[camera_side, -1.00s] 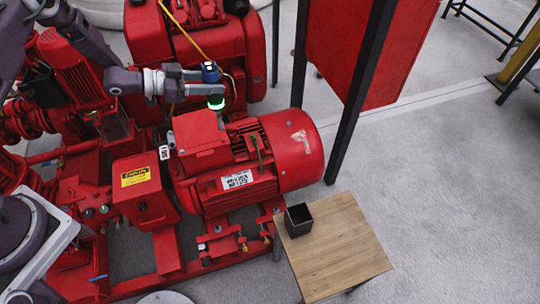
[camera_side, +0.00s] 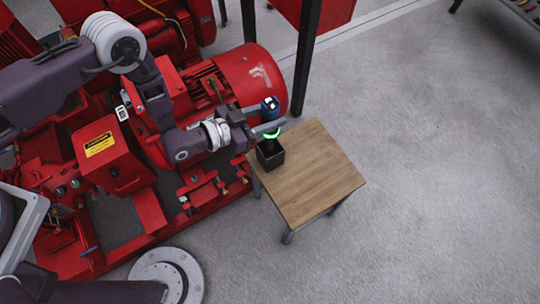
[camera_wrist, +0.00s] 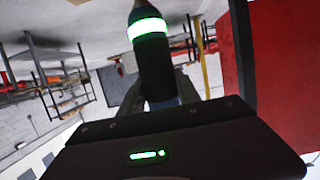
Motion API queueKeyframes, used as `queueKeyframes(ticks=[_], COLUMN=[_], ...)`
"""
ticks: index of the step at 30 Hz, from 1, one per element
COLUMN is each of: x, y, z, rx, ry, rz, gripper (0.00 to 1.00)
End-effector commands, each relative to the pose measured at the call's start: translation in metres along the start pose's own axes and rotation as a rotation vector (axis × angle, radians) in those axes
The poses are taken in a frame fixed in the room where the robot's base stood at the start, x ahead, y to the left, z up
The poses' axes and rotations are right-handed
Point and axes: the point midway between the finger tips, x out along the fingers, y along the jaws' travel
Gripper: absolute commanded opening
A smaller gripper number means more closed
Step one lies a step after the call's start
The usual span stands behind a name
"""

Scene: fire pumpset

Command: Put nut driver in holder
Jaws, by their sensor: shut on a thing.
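The nut driver (camera_side: 270,107) has a blue and dark body and a glowing green ring near its lower end. My gripper (camera_side: 265,123) is shut on it and holds it roughly upright. The holder (camera_side: 270,154) is a small black open-topped square box at the left corner of a wooden table (camera_side: 312,178). The driver's green ring shows just above the holder's opening. I cannot tell whether its tip is inside. In the wrist view the nut driver (camera_wrist: 154,60) shows as a dark cylinder with the green ring, between my gripper's fingers (camera_wrist: 160,95).
A large red motor (camera_side: 250,78) and the red pumpset stand left of and behind the table. A dark post (camera_side: 305,60) rises behind the table. The rest of the tabletop and the grey floor to the right are clear.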

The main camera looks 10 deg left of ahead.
Motion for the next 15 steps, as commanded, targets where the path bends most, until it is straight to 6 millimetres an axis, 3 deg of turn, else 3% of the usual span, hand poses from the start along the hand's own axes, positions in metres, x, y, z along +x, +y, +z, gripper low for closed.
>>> queueKeyframes(ticks=[4,15], x=[0.009,0.027], y=[0.002,0.001], z=[0.032,0.09], rx=[0.0,-0.001], ry=[0.001,0.002], rz=[0.0,-0.001], gripper=[0.0,0.0])
